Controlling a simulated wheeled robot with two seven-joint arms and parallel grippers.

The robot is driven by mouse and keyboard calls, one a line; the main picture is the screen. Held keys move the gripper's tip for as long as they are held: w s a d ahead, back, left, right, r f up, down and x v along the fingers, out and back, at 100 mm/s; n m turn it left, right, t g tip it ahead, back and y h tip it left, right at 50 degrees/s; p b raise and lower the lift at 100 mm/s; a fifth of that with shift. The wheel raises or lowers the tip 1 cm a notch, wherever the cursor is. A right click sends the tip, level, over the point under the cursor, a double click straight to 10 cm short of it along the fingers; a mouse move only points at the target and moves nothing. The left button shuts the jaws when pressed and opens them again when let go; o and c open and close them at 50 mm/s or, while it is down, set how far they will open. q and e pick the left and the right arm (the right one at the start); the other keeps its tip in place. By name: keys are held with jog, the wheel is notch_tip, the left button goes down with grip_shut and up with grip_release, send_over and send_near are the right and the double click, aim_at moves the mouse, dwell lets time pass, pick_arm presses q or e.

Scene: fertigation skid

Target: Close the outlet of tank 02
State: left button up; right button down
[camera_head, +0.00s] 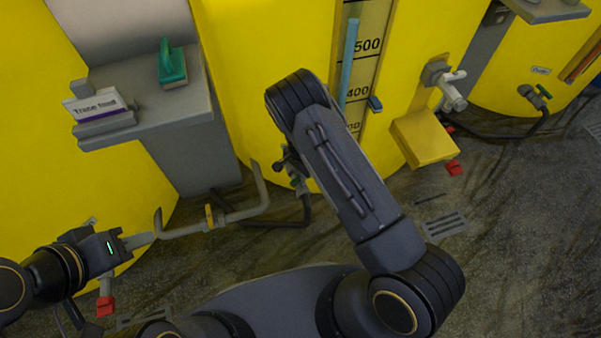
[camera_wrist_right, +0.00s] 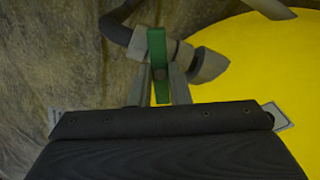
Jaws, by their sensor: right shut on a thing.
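The outlet valve (camera_head: 299,184) with a green lever (camera_wrist_right: 157,50) sits low on the middle yellow tank (camera_head: 260,60). No tank number is readable on it. In the right wrist view my right gripper (camera_wrist_right: 158,91) has its fingers on both sides of the green lever, shut on it. In the head view my right arm hides most of that gripper. My left gripper (camera_head: 143,240) is at the lower left, its fingertips by the end of a grey bent bar (camera_head: 235,213) with a yellow band; I cannot tell whether it grips it.
A grey shelf (camera_head: 130,75) at the left holds a green-handled item (camera_head: 172,64) and a "Trace feed" box (camera_head: 95,106). A yellow box (camera_head: 424,138) and a grey tap (camera_head: 447,84) are at the right. A dark hose (camera_head: 285,224) runs along the floor.

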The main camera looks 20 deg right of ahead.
jog(key=m, duration=0.5)
jog(key=shift+m, duration=0.4)
dwell(0.3)
jog(key=c, duration=1.4)
grip_release()
jog(key=shift+o, duration=0.2)
notch_tip(320, 180, up, 8)
jog(key=p, duration=0.2)
jog(key=shift+p, duration=0.35)
jog(key=shift+f, duration=0.1)
